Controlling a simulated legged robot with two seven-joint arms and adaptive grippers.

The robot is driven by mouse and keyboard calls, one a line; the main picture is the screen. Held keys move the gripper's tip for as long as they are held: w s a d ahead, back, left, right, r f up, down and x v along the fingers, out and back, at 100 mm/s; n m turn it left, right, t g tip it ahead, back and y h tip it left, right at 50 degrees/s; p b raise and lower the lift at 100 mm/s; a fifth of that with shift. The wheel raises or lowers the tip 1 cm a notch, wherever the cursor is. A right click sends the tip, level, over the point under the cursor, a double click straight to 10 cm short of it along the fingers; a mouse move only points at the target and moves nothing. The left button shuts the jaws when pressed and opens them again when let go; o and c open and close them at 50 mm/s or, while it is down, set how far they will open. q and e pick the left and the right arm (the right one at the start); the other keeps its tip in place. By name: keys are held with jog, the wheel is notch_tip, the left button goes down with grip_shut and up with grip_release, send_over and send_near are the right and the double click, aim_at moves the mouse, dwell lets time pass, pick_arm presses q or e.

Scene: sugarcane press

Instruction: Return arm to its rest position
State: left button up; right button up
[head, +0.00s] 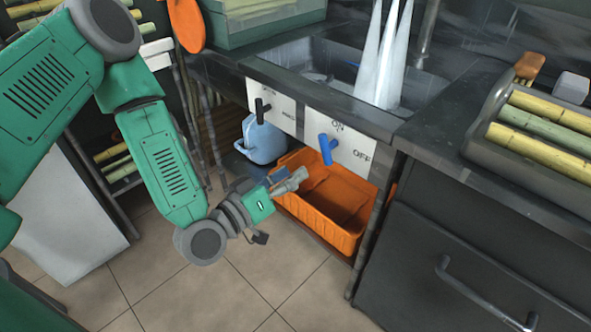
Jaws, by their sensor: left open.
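My left arm (172,165) comes in from the upper left and bends down in front of the sink counter. My left gripper (281,207) is open and empty, with its fingers spread. It is in front of the left part of the orange bin (345,202), below and left of the blue lever (327,149); whether it touches the bin I cannot tell. The blue lever is on a white panel marked ON and OFF and points up toward ON. My right gripper is not in view.
A black lever (260,110) is on the panel to the left. White streams (385,55) stand in the sink (300,75). A light blue jug (264,141) is under the counter. A tray (470,147) of cane pieces is on the right. Tiled floor (235,285) is clear below the gripper.

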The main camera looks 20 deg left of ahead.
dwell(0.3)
pick_arm(q)
jog(key=s+d+f+m+g+y+p, duration=0.1)
jog(key=s+d+f+m+g+p, duration=0.15)
jog(key=s+f+g+p, duration=0.5)
jog(key=s+a+f+g+y+p, duration=0.1)
jog(key=s+a+g, duration=0.3)
jog(key=s, duration=0.5)
jog(key=s+a+f+g+y, duration=0.3)
jog(key=s+a+g+y, duration=0.1)
jog(key=s, duration=0.5)
jog(key=shift+s+a+g+p, duration=0.15)
jog(key=shift+a+g+p, duration=0.3)
jog(key=shift+a, duration=0.5)
